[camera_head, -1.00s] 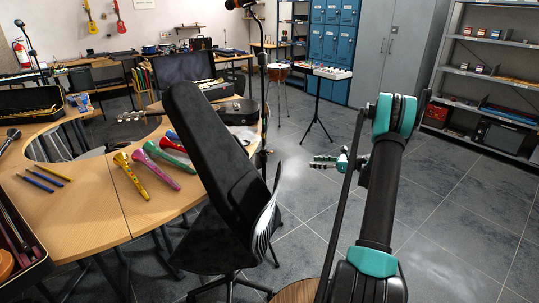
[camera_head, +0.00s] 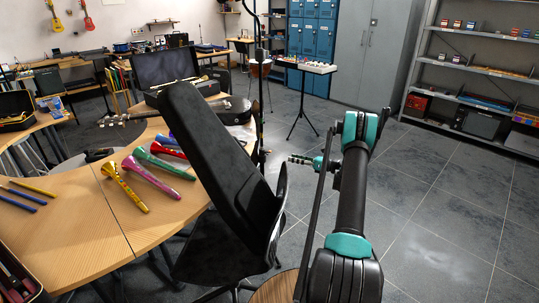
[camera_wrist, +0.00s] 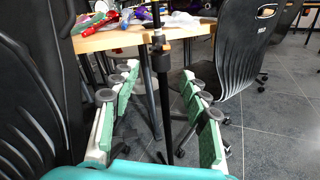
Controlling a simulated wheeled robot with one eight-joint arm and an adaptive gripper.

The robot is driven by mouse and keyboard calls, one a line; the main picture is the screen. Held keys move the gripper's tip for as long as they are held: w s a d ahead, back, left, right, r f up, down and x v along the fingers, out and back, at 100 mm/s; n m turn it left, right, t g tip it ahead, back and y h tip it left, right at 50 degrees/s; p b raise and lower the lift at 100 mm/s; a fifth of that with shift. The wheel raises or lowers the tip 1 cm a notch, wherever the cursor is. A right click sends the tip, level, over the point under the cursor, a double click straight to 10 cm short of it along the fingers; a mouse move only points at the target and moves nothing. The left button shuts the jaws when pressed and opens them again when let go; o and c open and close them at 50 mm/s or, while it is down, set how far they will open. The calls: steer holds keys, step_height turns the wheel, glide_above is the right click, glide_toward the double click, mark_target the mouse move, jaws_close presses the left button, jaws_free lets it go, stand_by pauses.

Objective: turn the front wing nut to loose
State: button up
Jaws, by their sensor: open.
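A thin black stand pole (camera_head: 261,100) rises beyond the office chair in the head view. In the wrist view the pole (camera_wrist: 164,105) runs upright between and beyond my fingers, with a thicker dark collar (camera_wrist: 161,55) on it. I cannot make out a wing nut for certain in either view. My gripper (camera_wrist: 161,72) is open and empty, its green-padded fingers on either side of the pole in the picture. In the head view my gripper (camera_head: 294,160) points left, toward the stand, right of the chair back.
A black office chair (camera_head: 205,140) stands close on the left, between me and the wooden table (camera_head: 95,225). Coloured horns, including a yellow one (camera_head: 123,187), lie on the table. Grey floor (camera_head: 435,200) is open on the right.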

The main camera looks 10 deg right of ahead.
steer(key=x, duration=1.3)
steer(key=shift+c, duration=0.5)
steer(key=c, duration=0.9)
steer(key=shift+o, duration=0.2)
